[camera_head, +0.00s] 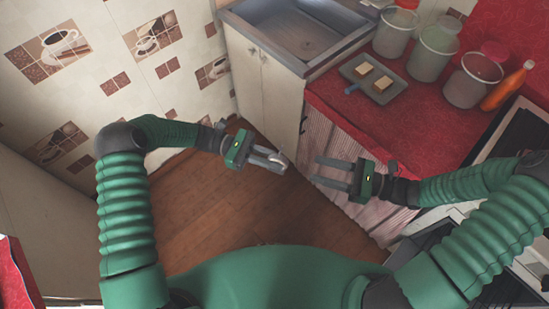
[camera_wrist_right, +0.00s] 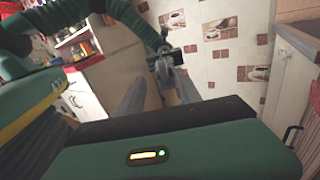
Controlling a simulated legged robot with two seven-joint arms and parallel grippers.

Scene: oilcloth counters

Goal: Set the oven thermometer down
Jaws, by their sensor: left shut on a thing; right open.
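My left gripper (camera_head: 280,162) is shut on a small, round, pale grey thing at its fingertips, which I take for the oven thermometer (camera_head: 276,158). It is held in the air above the wooden floor, left of the red counter. The left gripper also shows in the right wrist view (camera_wrist_right: 165,66), where the thermometer's face cannot be made out. My right gripper (camera_head: 318,171) is open and empty, its fingers pointing left toward the left gripper with a small gap between them.
The red counter (camera_head: 345,104) holds a grey tray (camera_head: 385,90) with two pale blocks, several lidded jars (camera_head: 438,52) and an orange bottle (camera_head: 507,86). A metal sink (camera_head: 300,35) lies behind it. A stove (camera_head: 520,130) stands at right. The counter's front left area is clear.

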